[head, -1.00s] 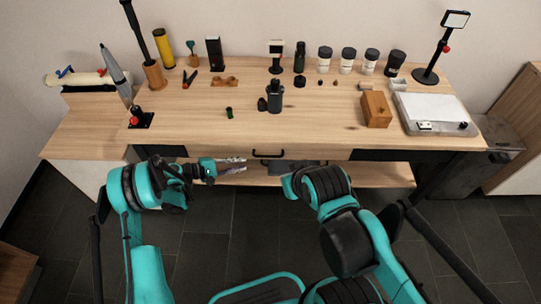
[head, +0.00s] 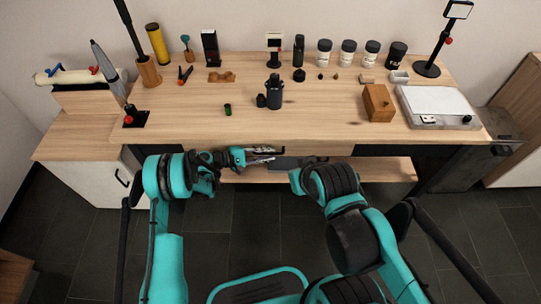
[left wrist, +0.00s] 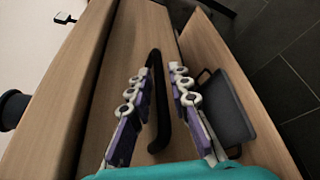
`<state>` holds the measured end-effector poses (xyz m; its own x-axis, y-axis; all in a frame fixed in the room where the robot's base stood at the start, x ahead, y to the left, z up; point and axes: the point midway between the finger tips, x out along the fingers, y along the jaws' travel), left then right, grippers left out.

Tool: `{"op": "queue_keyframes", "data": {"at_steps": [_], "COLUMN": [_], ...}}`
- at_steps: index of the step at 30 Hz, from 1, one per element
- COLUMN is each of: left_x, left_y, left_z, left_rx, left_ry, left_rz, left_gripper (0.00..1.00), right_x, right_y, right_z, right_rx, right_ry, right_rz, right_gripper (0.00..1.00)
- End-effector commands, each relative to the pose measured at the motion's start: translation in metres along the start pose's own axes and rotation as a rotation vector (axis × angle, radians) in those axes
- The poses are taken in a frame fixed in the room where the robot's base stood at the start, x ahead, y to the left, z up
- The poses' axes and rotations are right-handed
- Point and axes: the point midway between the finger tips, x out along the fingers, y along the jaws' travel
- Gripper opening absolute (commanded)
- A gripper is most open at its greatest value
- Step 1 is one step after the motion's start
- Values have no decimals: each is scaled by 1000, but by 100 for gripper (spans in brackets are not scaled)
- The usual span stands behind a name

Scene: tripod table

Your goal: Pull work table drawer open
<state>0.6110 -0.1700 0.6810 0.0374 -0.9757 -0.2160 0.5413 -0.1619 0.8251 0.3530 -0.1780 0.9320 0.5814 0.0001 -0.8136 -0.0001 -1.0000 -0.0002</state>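The work table (head: 200,135) has a wooden drawer front (left wrist: 115,85) along its front edge. The drawer front looks flush with the table. Its black bar handle (left wrist: 158,95) shows in the left wrist view; in the head view my gripper largely covers it. My left gripper (head: 265,152) is at the handle. In the left wrist view my left gripper (left wrist: 160,76) is open, with one finger on each side of the bar and gaps visible. My right arm is bent in front of the table, and its gripper cannot be seen.
A lower shelf (head: 375,170) runs under the drawer, with a dark grey tray (left wrist: 228,105) on it. Dark floor lies in front.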

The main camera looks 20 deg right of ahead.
Motion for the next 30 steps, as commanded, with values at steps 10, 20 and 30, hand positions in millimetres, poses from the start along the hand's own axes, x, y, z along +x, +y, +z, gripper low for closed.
{"op": "queue_keyframes", "data": {"at_steps": [10,20,30], "left_x": [13,13,13], "left_y": [0,0,0], "left_z": [0,0,0], "left_rx": [0,0,0], "left_ry": [0,0,0], "left_rz": [0,0,-1], "left_gripper": [19,0,0], "right_x": [3,3,3], "right_y": [0,0,0], "right_z": [2,2,2], "right_rx": [0,0,0], "right_ry": [0,0,0], "right_rz": [0,0,0], "right_gripper": [0,0,0]}}
